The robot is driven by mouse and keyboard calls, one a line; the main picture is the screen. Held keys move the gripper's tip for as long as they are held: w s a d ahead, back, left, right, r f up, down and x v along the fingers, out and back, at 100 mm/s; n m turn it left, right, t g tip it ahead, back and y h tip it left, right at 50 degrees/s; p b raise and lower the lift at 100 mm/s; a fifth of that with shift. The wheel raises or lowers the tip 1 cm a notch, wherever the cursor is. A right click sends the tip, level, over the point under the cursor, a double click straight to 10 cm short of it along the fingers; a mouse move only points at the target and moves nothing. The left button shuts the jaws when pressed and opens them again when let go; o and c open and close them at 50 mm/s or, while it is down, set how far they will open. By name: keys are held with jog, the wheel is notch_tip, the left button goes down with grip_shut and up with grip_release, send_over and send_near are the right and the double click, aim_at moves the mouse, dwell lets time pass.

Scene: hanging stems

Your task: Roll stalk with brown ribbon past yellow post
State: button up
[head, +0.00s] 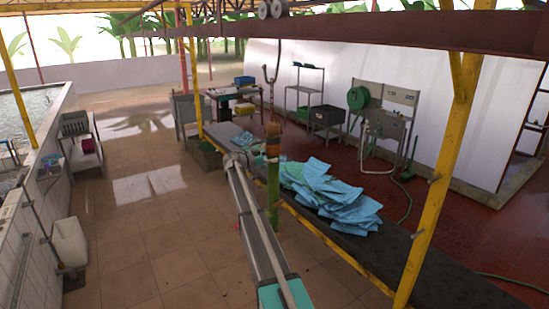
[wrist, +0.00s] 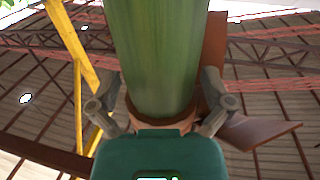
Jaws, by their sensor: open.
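The green stalk (head: 273,190) hangs upright below the overhead rail in the head view, with a brownish band, the ribbon (head: 272,151), near its upper end. The trolley wheels (head: 272,9) and a hook (head: 271,74) show above it. In the wrist view the stalk (wrist: 155,55) fills the middle, with a brown band (wrist: 160,121) at its lower visible end. My gripper (wrist: 157,95) is open, one finger on each side of the stalk; contact cannot be told. A large yellow post (head: 440,150) stands to the right of the stalk.
The dark rail (head: 400,32) runs across the top. A long dark bench (head: 430,280) carries blue sheets (head: 330,190) beside the stalk. A thinner yellow post (head: 192,75) stands farther back at left. The tiled floor (head: 150,240) at left is largely clear.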

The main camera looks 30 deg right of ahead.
jog(key=w+a, duration=0.1)
jog(key=a, duration=1)
jog(key=shift+w+a, duration=0.15)
jog(key=shift+a, duration=0.1)
jog(key=s+a+f+n+t+y+b, duration=0.1)
jog(key=s+a+f+n+y+b, duration=0.25)
jog(key=s+f, duration=0.55)
jog(key=s+a+f+n+y+b, duration=0.3)
jog(key=s+a+f+b, duration=0.15)
jog(key=s+f, duration=0.4)
jog(key=s+a+f+n+t+y+b, duration=0.1)
jog(key=s+a+f+n+y+b, duration=0.25)
jog(key=s+f, duration=0.55)
jog(key=s+a+f+n+y+b, duration=0.4)
jog(key=s+a, duration=0.4)
jog(key=s, duration=0.2)
jog(key=s+a+f+n+y+b, duration=0.3)
jog(key=s+a+f+n+b, duration=0.2)
jog(key=s+f, duration=0.4)
jog(key=s+a+b, duration=0.1)
jog(key=s+a, duration=0.1)
jog(key=shift+a+f+y, duration=0.2)
jog(key=shift+a+y, duration=0.2)
